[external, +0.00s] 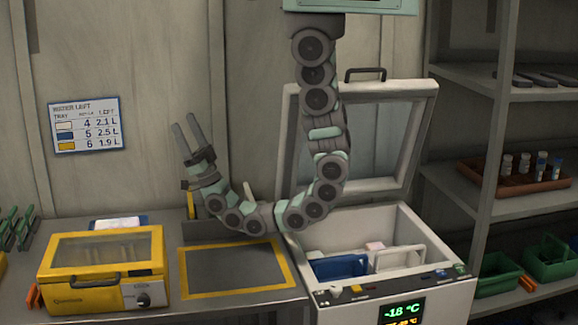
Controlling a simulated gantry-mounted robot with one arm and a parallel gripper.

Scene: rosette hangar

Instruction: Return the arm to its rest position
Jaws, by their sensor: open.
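My gripper (187,137) is open and empty, its two thin fingers pointing up and slightly left. It is in front of the back wall, above the dark mat with the yellow border (236,269). My arm hangs from the overhead mount, bends at the bottom near the freezer's left edge and curls up to the left. Nothing is between the fingers.
An open chest freezer (393,296) with its lid raised (411,92) holds a blue tray (340,266) and a white tray (400,260). A yellow box (103,268) stands at left. Shelves (530,207) with green bins (551,256) stand at right.

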